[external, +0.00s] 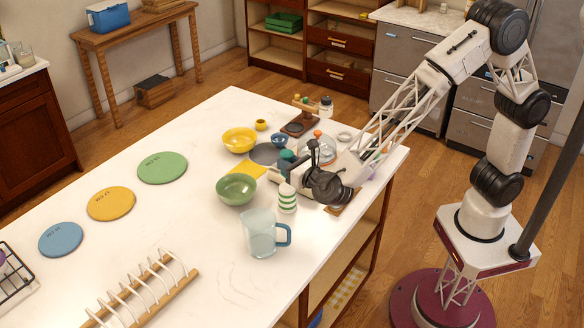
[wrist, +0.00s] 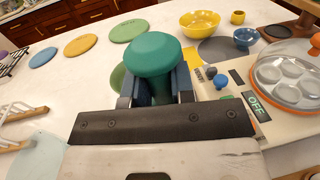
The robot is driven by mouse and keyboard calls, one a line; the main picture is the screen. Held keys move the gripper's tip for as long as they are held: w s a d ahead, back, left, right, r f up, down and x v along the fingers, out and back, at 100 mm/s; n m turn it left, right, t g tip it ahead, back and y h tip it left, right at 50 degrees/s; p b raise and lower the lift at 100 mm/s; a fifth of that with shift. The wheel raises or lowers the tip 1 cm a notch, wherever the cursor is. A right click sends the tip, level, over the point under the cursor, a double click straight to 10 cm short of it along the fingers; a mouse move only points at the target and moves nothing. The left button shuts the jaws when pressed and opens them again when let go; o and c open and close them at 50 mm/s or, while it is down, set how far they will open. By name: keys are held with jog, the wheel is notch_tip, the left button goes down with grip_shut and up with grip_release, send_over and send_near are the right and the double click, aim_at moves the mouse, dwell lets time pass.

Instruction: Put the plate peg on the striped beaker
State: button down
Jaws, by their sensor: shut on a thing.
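A teal-green peg with a broad rounded top (wrist: 152,54), which I take for the plate peg, is gripped between the jaws of my gripper (wrist: 157,88). Its lower part is hidden by the jaws. In the external view its teal top (external: 287,156) shows just left of my gripper (external: 284,168), which is above the counter. The striped beaker (external: 287,199), white with green bands, stands upright just below the gripper in the picture, in front of the green bowl's right side. I cannot make out the beaker in the wrist view.
A green bowl (external: 236,189) and a clear jug with blue handle (external: 262,236) stand close to the beaker. A glass-domed appliance (wrist: 290,75) is to the right. A yellow bowl (external: 239,140) is behind. The counter's left middle is clear around flat discs (external: 111,203).

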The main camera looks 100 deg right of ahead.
jog(key=shift+f, duration=1.7)
jog(key=shift+f, duration=0.15)
jog(key=c, duration=1)
grip_release()
jog(key=shift+o, duration=0.2)
jog(key=v, duration=1.2)
jog(key=shift+r, duration=0.2)
